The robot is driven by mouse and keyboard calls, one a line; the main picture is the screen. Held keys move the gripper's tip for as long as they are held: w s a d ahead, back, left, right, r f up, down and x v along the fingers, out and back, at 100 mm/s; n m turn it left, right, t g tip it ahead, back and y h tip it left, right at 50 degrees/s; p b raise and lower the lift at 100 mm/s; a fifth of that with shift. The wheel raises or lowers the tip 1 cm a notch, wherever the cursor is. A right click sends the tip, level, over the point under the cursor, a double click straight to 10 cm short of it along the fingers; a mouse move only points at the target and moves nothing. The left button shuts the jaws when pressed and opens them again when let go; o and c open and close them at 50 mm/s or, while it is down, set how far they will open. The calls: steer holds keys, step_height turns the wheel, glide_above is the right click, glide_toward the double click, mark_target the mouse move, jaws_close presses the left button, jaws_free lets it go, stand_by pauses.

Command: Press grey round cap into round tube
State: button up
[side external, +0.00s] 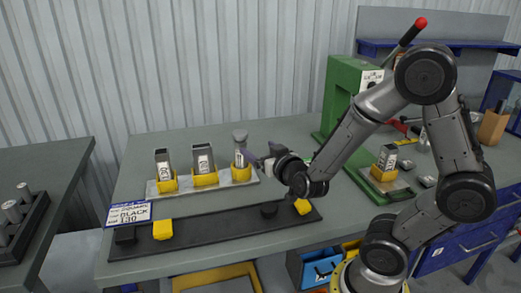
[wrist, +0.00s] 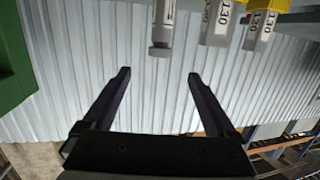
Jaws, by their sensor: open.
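The round tube (side external: 240,157) stands upright in a yellow holder at the right end of a grey plate. The grey round cap (side external: 240,135) sits on its top; how deep it sits I cannot tell. In the wrist view the round tube (wrist: 164,18) hangs inverted at the top edge, with the cap (wrist: 160,50) at its lower end. My gripper (wrist: 158,76) is open and empty, its two dark fingers apart and pointing toward the cap. In the side view my gripper (side external: 252,158) is just right of the round tube, partly overlapping it in the picture.
Two other labelled tubes, left (side external: 162,162) and middle (side external: 203,160), stand in yellow holders on the same plate. A dark strip (side external: 215,222) with black and yellow pieces lies in front. A green press (side external: 345,100) stands behind my arm. The table's back left is clear.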

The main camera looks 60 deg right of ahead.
steer(key=shift+f, duration=0.1)
steer(key=shift+c, duration=1.2)
steer(key=shift+a+f, duration=0.1)
steer(key=shift+f, duration=0.25)
steer(key=shift+c, duration=1.1)
steer(key=f, duration=0.1)
steer(key=a+y, duration=0.1)
steer(key=f+n+g+y, duration=0.1)
steer(key=shift+w+a+f, duration=0.3)
steer(key=shift+a+f, duration=0.05)
steer(key=c, duration=0.5)
steer(key=w+a+n+y, duration=0.1)
steer(key=a, duration=0.1)
steer(key=w+a+f+n+g+y, duration=0.1)
steer(key=w+a+y, duration=0.1)
steer(key=shift+w, duration=0.25)
jaws_close()
steer(key=w+a+r+n+g+y, duration=0.2)
steer(key=w+a+n+g+y, duration=0.1)
steer(key=w, duration=0.1)
step_height(320, 180, up, 11)
steer(key=n+g, duration=0.3)
steer(key=g, duration=0.5)
glide_above(240, 132)
steer(key=shift+a+r+y, duration=0.2)
steer(key=shift+a+y, duration=0.05)
steer(key=shift+y, duration=0.15)
steer(key=shift+s+d+f+m, duration=0.1)
steer(key=shift+d+f+m, duration=0.15)
steer(key=shift+f, duration=2.95)
